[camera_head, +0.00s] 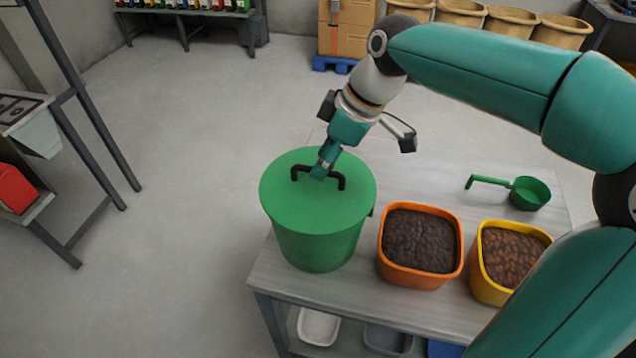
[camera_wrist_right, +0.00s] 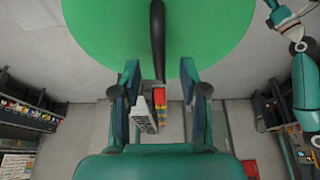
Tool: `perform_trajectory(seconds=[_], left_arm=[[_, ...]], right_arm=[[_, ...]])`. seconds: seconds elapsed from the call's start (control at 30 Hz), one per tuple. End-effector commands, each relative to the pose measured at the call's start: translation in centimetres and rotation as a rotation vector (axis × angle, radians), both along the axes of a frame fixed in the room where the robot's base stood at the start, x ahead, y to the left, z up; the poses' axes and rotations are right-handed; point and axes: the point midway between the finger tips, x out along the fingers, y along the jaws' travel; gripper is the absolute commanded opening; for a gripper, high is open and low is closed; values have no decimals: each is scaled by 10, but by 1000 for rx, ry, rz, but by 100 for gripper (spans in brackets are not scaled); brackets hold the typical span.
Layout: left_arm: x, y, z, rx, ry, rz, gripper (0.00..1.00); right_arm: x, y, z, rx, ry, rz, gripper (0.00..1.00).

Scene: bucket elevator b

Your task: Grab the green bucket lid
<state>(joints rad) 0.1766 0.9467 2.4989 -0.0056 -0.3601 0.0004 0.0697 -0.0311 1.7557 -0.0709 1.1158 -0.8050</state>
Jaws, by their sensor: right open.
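The green bucket (camera_head: 318,245) stands upright at the left end of the grey table, with its round green lid (camera_head: 345,205) on top. The lid has a black arched handle (camera_head: 300,171). My right gripper (camera_head: 325,171) reaches down to the handle from above. In the right wrist view, its two fingers (camera_wrist_right: 160,75) are open, one on each side of the black handle (camera_wrist_right: 157,35), with gaps showing on both sides. The green lid (camera_wrist_right: 210,35) fills the top of that view. A teal arm at that view's right edge seems to be my left arm; its gripper is too small to read.
Right of the bucket stand an orange container (camera_head: 382,262) of dark soil and a yellow container (camera_head: 476,262) of brown pellets. A green scoop (camera_head: 530,193) lies behind them on the table (camera_head: 400,318). The floor left of the table is clear up to a metal rack.

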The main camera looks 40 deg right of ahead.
Motion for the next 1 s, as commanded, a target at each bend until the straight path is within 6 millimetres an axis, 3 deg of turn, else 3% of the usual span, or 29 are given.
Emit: perform_trajectory(seconds=[0.27, 0.53, 0.57, 0.8, 1.0], left_arm=[[0, 0, 6, 0, 0, 0, 40], [0, 0, 6, 0, 0, 0, 40], [0, 0, 6, 0, 0, 0, 40], [0, 0, 6, 0, 0, 0, 40], [0, 0, 6, 0, 0, 0, 40]], right_arm=[[10, 8, -34, 1, 3, 1, 43], [12, 8, -38, 0, 0, 0, 43], [12, 8, -38, 0, 0, 0, 42], [12, 8, -38, 0, 0, 0, 2], [12, 8, -37, 0, -1, 1, 0]])
